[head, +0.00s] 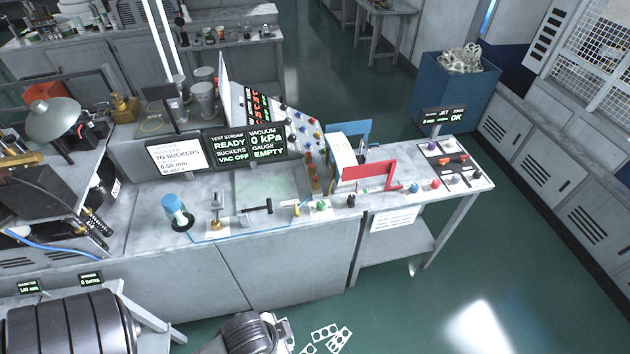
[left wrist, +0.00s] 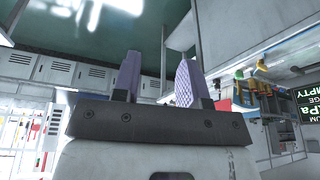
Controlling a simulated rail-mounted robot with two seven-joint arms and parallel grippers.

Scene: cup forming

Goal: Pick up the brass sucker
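A small upright fitting (head: 215,222) with a brass-coloured base and a pale metal top stands at the left of the clear plate on the bench in the head view. It looks like the brass sucker, but it is too small to be sure. My left gripper (left wrist: 158,78) shows in the left wrist view with its two purple, textured fingers apart and nothing between them. The fingers are clear of the bench. Neither gripper's fingers show in the head view. The brass fitting cannot be made out in the left wrist view.
A blue-capped cylinder (head: 173,208) stands left of the fitting. A black-ended bar (head: 257,208) lies to its right. Display panels (head: 262,142) stand behind. A red bracket (head: 367,174) and coloured knobs are farther right. Open floor (head: 460,290) lies in front.

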